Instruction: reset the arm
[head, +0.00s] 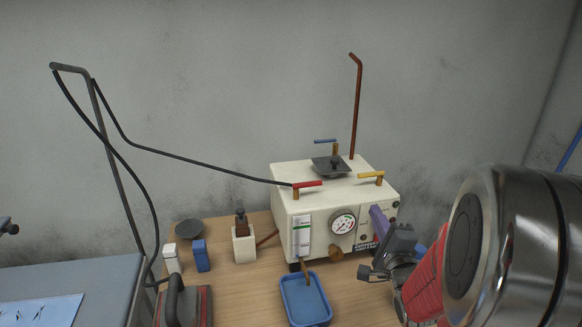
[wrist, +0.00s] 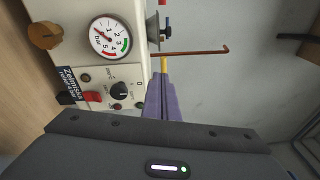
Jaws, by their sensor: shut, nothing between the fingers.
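The same yellow lever (head: 371,175) stands on the unit's top right in the head view. My gripper hides part of the front panel.
The unit has a pressure gauge (head: 343,222), a red lever (head: 307,184), a blue lever (head: 325,141) and a red switch (wrist: 92,97). A blue tray (head: 306,312) lies in front. A black hose (head: 190,161) runs left to a tall stand. The wall behind is bare.

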